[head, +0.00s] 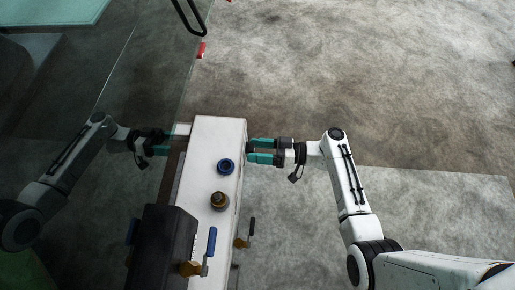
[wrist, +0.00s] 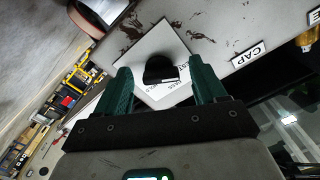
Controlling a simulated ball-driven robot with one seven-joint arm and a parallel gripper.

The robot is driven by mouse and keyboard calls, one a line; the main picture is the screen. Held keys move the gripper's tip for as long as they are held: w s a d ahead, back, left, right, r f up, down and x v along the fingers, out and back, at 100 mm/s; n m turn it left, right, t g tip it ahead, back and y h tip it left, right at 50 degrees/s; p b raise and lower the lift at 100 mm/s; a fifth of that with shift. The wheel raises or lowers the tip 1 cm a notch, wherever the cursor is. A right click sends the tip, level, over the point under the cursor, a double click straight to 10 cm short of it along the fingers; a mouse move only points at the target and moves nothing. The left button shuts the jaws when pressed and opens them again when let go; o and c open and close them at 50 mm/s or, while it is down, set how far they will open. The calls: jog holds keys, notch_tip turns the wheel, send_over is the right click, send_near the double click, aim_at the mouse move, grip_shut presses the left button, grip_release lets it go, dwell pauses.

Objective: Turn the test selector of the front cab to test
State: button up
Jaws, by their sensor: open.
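The test selector is a black rounded knob (wrist: 160,69) on a white label plate (wrist: 152,40) with partly readable print, including "TEST". My gripper (wrist: 161,78) is open, with one teal finger on each side of the knob in the wrist view. I cannot tell whether the fingers touch it, and the knob's pointing direction is unclear. In the head view my gripper (head: 250,151) reaches the right side face of the white console (head: 215,140). The knob is hidden there.
Nearer are a blue-handled lever (head: 211,243) and a black-handled brass valve (head: 245,238). Dark glass at left mirrors my arm.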

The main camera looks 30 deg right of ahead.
jog(key=p+v, duration=0.1)
jog(key=v, duration=0.9)
jog(key=shift+s+d+p, duration=0.15)
jog(key=shift+d+p, duration=0.1)
jog(key=shift+p, duration=0.1)
jog(key=s+a+f+m+g+h+p, duration=0.1)
jog(key=s+a+m+g+h+p, duration=0.15)
jog(key=s+g+h, duration=0.7)
jog(key=s+d+r+m+h+p, duration=0.1)
jog(key=s+r+h+p, duration=0.1)
jog(key=r+p, duration=1.7)
jog(key=s+d+r+m+h+p, duration=0.1)
jog(key=s+r+m+h+p, duration=0.1)
jog(key=r+p, duration=1.8)
notch_tip(320, 180, up, 10)
jog(key=s+h, duration=0.1)
jog(key=s, duration=0.1)
jog(key=shift+s, duration=0.4)
